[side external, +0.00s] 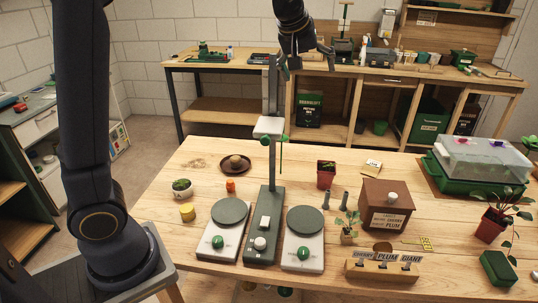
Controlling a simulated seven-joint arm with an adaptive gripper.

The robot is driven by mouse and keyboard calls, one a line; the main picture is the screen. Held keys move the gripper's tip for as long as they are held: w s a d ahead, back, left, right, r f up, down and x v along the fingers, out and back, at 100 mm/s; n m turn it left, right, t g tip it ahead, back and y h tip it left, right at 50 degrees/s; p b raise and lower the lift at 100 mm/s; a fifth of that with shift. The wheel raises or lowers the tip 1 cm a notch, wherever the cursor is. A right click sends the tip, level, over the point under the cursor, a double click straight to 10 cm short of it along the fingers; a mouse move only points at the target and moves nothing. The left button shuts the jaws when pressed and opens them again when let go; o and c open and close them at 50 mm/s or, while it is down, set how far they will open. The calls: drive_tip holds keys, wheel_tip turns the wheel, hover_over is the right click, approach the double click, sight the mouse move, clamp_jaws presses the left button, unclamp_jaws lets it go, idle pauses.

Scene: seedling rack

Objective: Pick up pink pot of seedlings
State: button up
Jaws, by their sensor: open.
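No pot that is clearly pink shows. A dark red square pot (326,178) with low green growth stands upright near the middle of the table. A larger red pot (491,228) with a leafy plant stands at the right. A small magenta patch (463,142) shows on or through the clear lid of the propagator (483,160); I cannot tell what it is. My gripper (306,62) is open and empty, pointing down at the top of the picture, well above the table and apart from all pots.
A two-pan scale (262,227) with a tall post stands front centre. Right of it are a brown box (386,208), a small potted seedling (349,231) and a labelled wooden block (384,268). A green box (497,268) lies front right. The table's left back is mostly clear.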

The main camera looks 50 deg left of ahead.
drive_tip(key=w+f+g, duration=0.1)
drive_tip(key=w+f, duration=0.7)
drive_tip(key=g+y, duration=0.1)
drive_tip(key=g, duration=0.1)
approach(326, 168)
drive_tip(key=x, duration=0.3)
drive_tip(key=shift+a+f, duration=0.2)
drive_tip(key=shift+a, duration=0.15)
drive_tip(key=x, duration=0.6)
drive_tip(key=shift+w+d, duration=0.1)
drive_tip(key=shift+d, duration=0.2)
drive_tip(key=shift+r, duration=0.1)
drive_tip(key=c, duration=1.4)
drive_tip(key=shift+o, duration=0.2)
drive_tip(key=shift+r, duration=0.1)
